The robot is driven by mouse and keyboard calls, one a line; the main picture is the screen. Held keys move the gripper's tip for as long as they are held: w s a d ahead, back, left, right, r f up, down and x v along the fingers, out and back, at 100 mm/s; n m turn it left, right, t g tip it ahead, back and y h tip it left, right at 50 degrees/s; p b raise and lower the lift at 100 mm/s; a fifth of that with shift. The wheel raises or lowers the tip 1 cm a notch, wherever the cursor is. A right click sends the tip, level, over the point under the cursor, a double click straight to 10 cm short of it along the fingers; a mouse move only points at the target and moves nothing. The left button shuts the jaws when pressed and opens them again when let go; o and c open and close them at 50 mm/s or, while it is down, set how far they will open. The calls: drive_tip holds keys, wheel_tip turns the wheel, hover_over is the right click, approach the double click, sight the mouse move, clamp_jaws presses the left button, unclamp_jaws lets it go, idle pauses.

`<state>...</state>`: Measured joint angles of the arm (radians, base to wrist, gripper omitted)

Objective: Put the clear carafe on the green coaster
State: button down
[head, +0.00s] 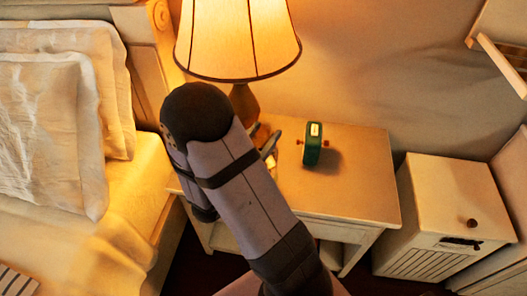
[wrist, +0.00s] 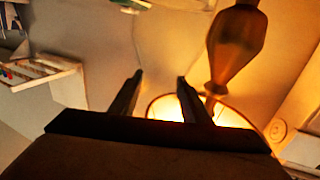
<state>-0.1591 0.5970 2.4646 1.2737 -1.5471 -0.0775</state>
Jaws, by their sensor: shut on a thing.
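My gripper (wrist: 160,80) is over the nightstand, close to the lamp. In the wrist view its two fingers stand apart, shut on the clear carafe, which shows only as a faint see-through outline between and beyond them. In the head view my arm hides most of the gripper; a finger shows just past the arm's right edge. The carafe cannot be made out clearly there. I cannot make out the green coaster in either view; my arm covers part of the nightstand top.
The nightstand (head: 350,190) has bare room at its right. A green clock-like object (head: 312,150) stands on it. A lit lamp (head: 240,40) stands behind my arm; its brown base (wrist: 236,45) is near the fingers. The bed (head: 110,235) is left, a white cabinet (head: 440,205) right.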

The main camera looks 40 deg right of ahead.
drive_tip(key=shift+f, duration=2.75)
drive_tip(key=shift+f+b, duration=0.1)
drive_tip(key=shift+b, duration=0.2)
drive_tip(key=c, duration=1)
unclamp_jaws()
drive_tip(key=shift+f, duration=0.1)
drive_tip(key=shift+a, duration=0.1)
drive_tip(key=b+v, duration=0.2)
drive_tip(key=v, duration=0.9)
drive_tip(key=shift+s+a, duration=0.25)
drive_tip(key=shift+a, duration=0.1)
